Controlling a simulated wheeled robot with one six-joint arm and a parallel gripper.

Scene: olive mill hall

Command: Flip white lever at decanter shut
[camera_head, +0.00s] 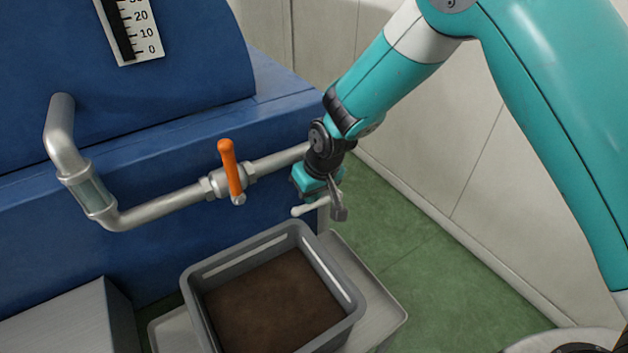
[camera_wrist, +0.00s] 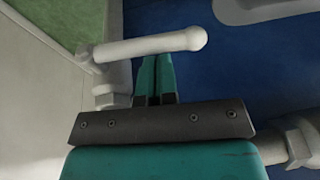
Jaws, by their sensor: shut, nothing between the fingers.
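The white lever (camera_head: 310,207) sticks out to the left from a grey valve fitting (camera_head: 338,213) at the right end of the pipe. It lies nearly level in the head view, its rounded free end toward the left. In the wrist view the lever (camera_wrist: 150,47) runs across the top, its ball end at the right and its pivot at the left. My gripper (camera_head: 316,190) is shut and empty, just above the lever in the head view. Its teal fingers (camera_wrist: 155,70) reach the lever's edge in the wrist view; I cannot tell whether they touch it.
An orange lever (camera_head: 231,170) stands upright on the same grey pipe (camera_head: 155,207). A grey crate (camera_head: 352,300) with dark brown contents stands below. The blue machine (camera_head: 180,150) is behind, a pale wall (camera_head: 450,150) at right. Green floor (camera_head: 400,240) is clear between.

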